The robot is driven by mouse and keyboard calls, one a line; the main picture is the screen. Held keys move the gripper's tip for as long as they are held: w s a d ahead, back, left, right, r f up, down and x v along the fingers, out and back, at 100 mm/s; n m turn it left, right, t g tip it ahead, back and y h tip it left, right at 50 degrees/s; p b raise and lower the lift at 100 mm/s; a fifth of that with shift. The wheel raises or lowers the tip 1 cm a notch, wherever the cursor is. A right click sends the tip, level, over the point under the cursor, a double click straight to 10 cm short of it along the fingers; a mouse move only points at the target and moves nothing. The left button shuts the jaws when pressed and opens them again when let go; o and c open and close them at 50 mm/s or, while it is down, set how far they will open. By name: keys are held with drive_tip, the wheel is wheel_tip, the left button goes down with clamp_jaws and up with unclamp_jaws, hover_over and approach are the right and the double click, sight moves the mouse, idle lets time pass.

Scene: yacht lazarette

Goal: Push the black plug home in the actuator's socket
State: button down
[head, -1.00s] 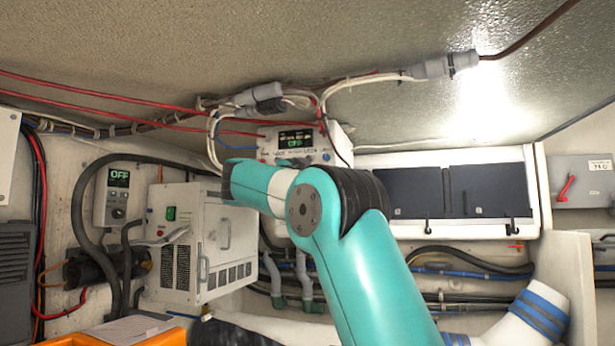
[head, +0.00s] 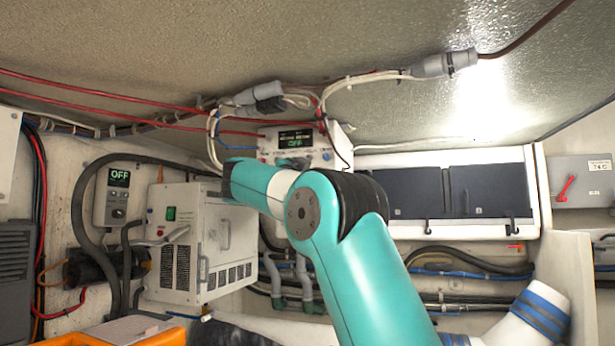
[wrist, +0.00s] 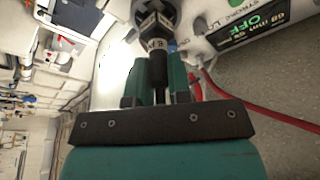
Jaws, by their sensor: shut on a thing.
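In the wrist view my gripper (wrist: 159,66) is shut on the black plug (wrist: 154,46), with one teal finger on each side of its narrow rear part. The plug's wider front, with a small white mark, points up the picture to a dark round fitting (wrist: 152,14), which looks like the socket. I cannot tell how deep the plug sits. The white actuator body (wrist: 225,25), with a green OFF display, is just right of it. In the head view the white display unit (head: 329,151) stands behind my arm, which hides my gripper and the plug.
Red cables (head: 105,104) and grey connectors (head: 436,66) run along the ceiling above my arm. A white vented cabinet (head: 186,245) stands left of the arm. Dark-fronted lockers (head: 412,191) are to the right. A red cable (wrist: 240,105) passes right of my gripper.

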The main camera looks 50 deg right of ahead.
drive_tip(key=shift+w+d+p, duration=0.3)
drive_tip(key=shift+d, duration=0.4)
drive_tip(key=shift+w+d+p, duration=0.25)
drive_tip(key=shift+d, duration=0.4)
drive_tip(key=c, duration=1)
unclamp_jaws()
drive_tip(key=b+v, duration=1)
drive_tip(key=v, duration=0.7)
drive_tip(key=shift+a+f+b, duration=0.1)
drive_tip(key=shift+f+b, duration=0.05)
drive_tip(key=shift+b, duration=0.25)
